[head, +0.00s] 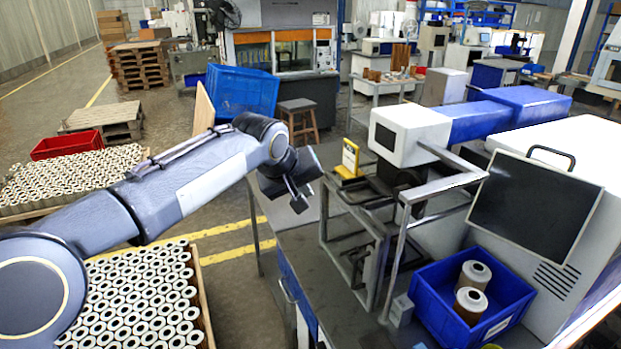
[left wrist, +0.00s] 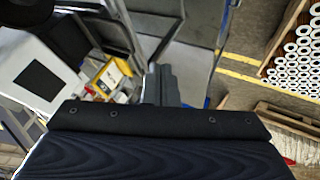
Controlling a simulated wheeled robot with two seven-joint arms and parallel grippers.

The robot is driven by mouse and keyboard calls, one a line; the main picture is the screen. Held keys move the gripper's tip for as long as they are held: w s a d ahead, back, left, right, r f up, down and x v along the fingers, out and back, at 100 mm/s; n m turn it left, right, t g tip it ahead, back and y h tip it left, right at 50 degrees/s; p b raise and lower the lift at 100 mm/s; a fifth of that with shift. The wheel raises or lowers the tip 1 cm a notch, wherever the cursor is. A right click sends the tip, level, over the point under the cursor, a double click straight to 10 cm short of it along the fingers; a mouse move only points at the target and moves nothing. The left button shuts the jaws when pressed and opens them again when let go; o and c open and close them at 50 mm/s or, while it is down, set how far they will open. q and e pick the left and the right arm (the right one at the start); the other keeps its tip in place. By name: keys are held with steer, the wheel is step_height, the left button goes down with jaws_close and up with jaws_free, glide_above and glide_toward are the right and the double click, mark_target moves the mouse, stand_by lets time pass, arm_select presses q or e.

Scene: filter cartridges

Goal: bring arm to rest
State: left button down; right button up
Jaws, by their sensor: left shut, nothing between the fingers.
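My left arm reaches in from the left in the head view. Its gripper (head: 297,197) is shut and empty, hanging in the air above the far left corner of the grey workbench (head: 287,233). The left wrist view also shows the shut fingers (left wrist: 160,88), with nothing between them. My right gripper is not in view.
A blue bin (head: 424,300) holds two filter cartridges (head: 471,303). A machine with a dark screen (head: 535,205) and a metal frame (head: 385,245) stand at the right. Pallets of many cartridges (head: 140,300) lie on the floor at the left.

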arm_select(q)
steer(key=s+a+f, duration=0.2)
steer(key=s+a, duration=0.7)
steer(key=s+a+f, duration=0.2)
steer(key=s+a, duration=0.7)
steer(key=a, duration=0.1)
steer(key=s+a+f, duration=0.1)
steer(key=s+f, duration=0.4)
steer(key=s, duration=0.3)
steer(key=s+f+g, duration=0.1)
steer(key=s+f, duration=0.4)
steer(key=s, duration=0.4)
steer(key=shift+s+a+f+m, duration=0.15)
steer(key=shift+a+f+m, duration=0.1)
steer(key=shift+a+m, duration=0.15)
